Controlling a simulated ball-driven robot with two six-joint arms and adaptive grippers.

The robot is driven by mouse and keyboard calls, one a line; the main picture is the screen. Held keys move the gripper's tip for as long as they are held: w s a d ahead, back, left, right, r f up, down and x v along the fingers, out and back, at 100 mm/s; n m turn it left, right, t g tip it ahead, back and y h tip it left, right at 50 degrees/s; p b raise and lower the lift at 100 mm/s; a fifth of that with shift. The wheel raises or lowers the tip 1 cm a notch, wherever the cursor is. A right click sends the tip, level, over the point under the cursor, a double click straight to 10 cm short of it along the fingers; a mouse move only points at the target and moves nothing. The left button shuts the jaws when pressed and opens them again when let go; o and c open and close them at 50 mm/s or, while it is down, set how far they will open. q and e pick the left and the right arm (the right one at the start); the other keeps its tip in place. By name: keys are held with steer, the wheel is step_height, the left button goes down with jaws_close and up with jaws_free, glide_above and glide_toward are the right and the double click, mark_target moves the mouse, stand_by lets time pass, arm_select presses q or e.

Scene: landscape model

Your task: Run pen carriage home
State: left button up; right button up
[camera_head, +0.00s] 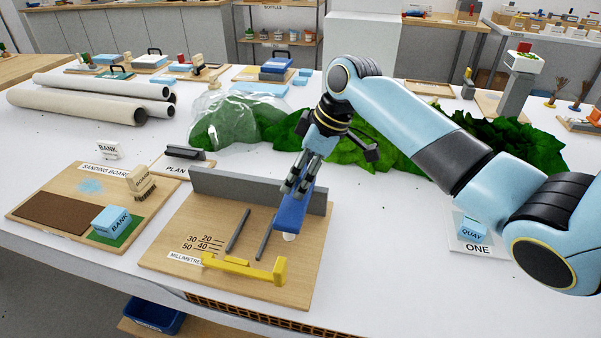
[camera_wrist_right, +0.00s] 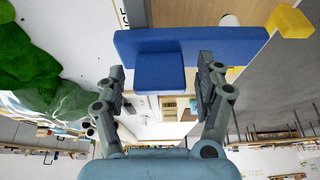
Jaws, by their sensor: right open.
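The blue pen carriage (camera_head: 290,215) stands on a wooden board (camera_head: 210,220), at the right end of a long grey fence (camera_head: 245,191). A small white part shows under its near end. My right gripper (camera_head: 301,188) reaches down to the carriage from behind. In the right wrist view, the carriage (camera_wrist_right: 225,46) has a raised blue block (camera_wrist_right: 159,74). The open fingers of my right gripper (camera_wrist_right: 161,68) stand on either side of this block, with a gap visible on both sides. My left gripper is not in view.
A yellow stepped bar (camera_head: 245,270) lies at the board's front, by two thin grey strips and a millimetre scale. A sanding board (camera_head: 60,215) with blocks stands left. Green landscape pieces (camera_head: 375,145) lie behind my arm.

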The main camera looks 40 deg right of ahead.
steer(key=shift+w+f, duration=0.1)
jaws_close()
stand_by(0.5)
